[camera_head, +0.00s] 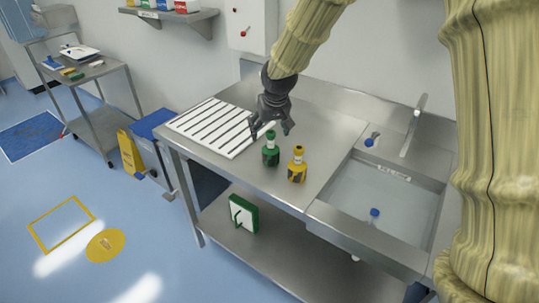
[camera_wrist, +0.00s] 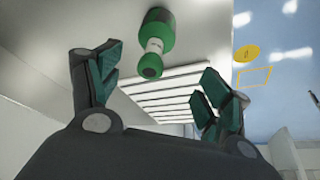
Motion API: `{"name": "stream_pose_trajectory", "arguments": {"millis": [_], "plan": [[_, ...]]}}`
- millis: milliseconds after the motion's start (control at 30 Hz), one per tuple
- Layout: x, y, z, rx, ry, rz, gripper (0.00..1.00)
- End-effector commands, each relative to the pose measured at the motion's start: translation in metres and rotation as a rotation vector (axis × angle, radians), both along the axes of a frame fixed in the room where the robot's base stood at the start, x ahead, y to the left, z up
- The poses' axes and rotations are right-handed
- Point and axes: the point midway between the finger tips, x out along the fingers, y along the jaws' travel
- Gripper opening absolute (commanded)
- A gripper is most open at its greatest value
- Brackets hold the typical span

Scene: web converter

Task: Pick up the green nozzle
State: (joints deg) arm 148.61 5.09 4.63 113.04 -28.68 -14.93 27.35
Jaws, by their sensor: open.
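The green nozzle (camera_head: 271,150) stands upright on the steel counter, with a green top, a pale neck band and a dark label on its body. In the wrist view the green nozzle (camera_wrist: 153,42) shows beyond my fingers, between them and nearer the left finger. My gripper (camera_head: 272,127) is just above and beside the nozzle in the head view, pointing down. In the wrist view my gripper (camera_wrist: 157,87) has its two fingers wide apart, with nothing between the pads. I cannot tell whether a finger touches the nozzle.
A yellow nozzle (camera_head: 297,166) stands close to the right of the green one. A white slatted drainboard (camera_head: 213,128) lies to the left. A sink (camera_head: 385,200) with a tap (camera_head: 413,125) is at the right. The steel counter (camera_head: 240,178) is bare along its front edge.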

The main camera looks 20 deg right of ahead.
Motion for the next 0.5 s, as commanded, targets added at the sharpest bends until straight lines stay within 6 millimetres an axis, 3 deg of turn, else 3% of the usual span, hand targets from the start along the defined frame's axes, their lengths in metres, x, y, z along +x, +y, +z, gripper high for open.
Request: {"name": "stream_pose_trajectory", "arguments": {"millis": [500], "plan": [[0.017, -0.008, -0.046, 0.0, 0.001, -0.008, 0.78]]}}
